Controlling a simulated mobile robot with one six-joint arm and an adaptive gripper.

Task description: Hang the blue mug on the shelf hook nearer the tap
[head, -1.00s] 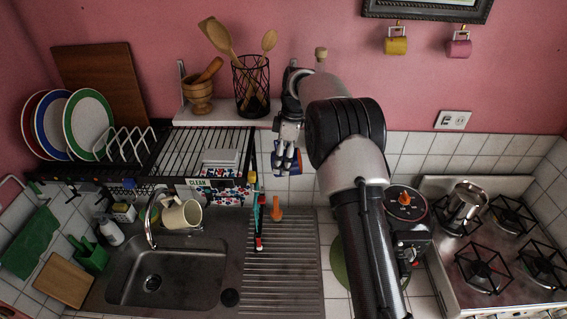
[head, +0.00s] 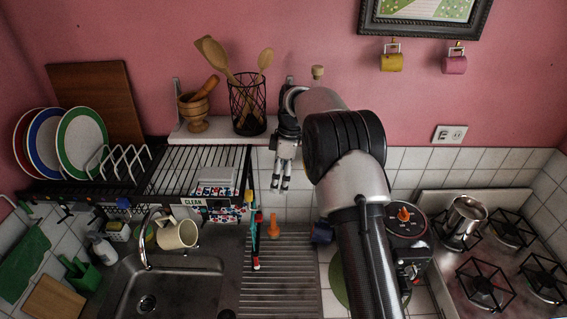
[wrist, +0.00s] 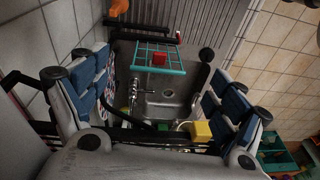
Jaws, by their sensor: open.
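A blue object (head: 320,233), which looks like the blue mug, is low at the right edge of the draining board, partly hidden by my arm. I cannot tell whether it rests there or is falling. My gripper (head: 281,187) points down in front of the tiles, just right of the dish rack, above and apart from it. In the wrist view my gripper (wrist: 160,82) has its blue-padded fingers wide apart with nothing between them. The shelf hooks cannot be made out clearly.
A shelf (head: 215,130) holds a mortar and a wire utensil holder (head: 247,105). The dish rack (head: 195,170) has plates at its left. A cream mug (head: 178,233) tilts by the sink (head: 165,290). A moka pot (head: 466,217) stands on the stove.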

